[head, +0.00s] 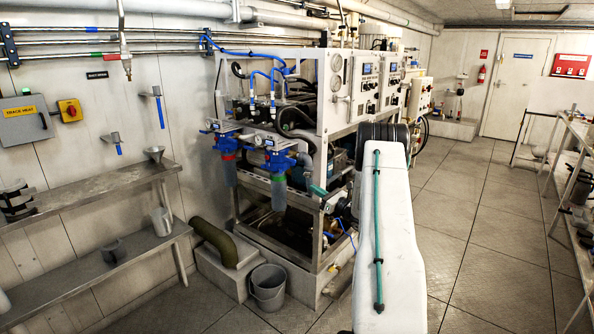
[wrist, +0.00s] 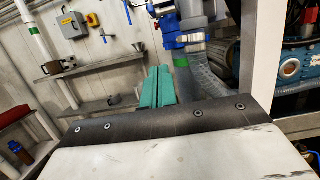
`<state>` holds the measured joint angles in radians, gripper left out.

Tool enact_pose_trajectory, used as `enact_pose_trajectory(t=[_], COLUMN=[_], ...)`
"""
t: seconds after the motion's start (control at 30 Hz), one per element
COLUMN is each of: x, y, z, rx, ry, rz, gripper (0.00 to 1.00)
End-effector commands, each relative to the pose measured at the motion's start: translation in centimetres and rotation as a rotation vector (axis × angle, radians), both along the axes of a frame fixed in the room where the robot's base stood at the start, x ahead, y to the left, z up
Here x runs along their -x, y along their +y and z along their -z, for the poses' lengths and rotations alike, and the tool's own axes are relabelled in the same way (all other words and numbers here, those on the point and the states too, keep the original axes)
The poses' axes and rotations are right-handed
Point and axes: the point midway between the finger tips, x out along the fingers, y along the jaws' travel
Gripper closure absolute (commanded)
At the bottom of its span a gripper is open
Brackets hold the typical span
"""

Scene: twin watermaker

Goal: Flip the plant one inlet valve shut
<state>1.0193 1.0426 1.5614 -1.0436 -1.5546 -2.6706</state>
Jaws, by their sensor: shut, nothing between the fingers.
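The watermaker plant (head: 345,85) stands at the middle of the head view, a white panel cabinet on a metal frame. Two blue-topped filter housings (head: 278,160) hang at its near left corner beside grey pipework. My gripper (head: 318,190) is by this pipework, mostly hidden behind my white arm. In the wrist view, my gripper's (wrist: 153,88) green fingers are together and empty. They stand just left of a thick grey pipe (wrist: 212,80) with a green band. A blue fitting (wrist: 182,41) is above the fingertips. I cannot tell for sure which part is the inlet valve handle.
Wall shelves (head: 100,192) with cups and a funnel stand at the left. A grey bucket (head: 267,286) and an olive pipe (head: 214,240) are low in front of the plant. The floor at right (head: 490,240) is clear, up to a bench (head: 573,150).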

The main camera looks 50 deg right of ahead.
Motion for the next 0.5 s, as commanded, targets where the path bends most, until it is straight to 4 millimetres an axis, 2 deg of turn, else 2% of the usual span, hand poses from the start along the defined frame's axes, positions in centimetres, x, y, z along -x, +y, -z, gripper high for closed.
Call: enact_pose_trajectory(t=[0.17, 0.27, 0.5], x=[-0.4, -1.5, -6.1], y=[0.1, 0.1, 0.5], z=[-0.1, -0.4, -1.5], rx=[-0.001, 0.0, -0.001], ry=[0.0, 0.0, -0.001], rz=[0.0, -0.001, -0.002], gripper=[1.0, 1.0, 1.0])
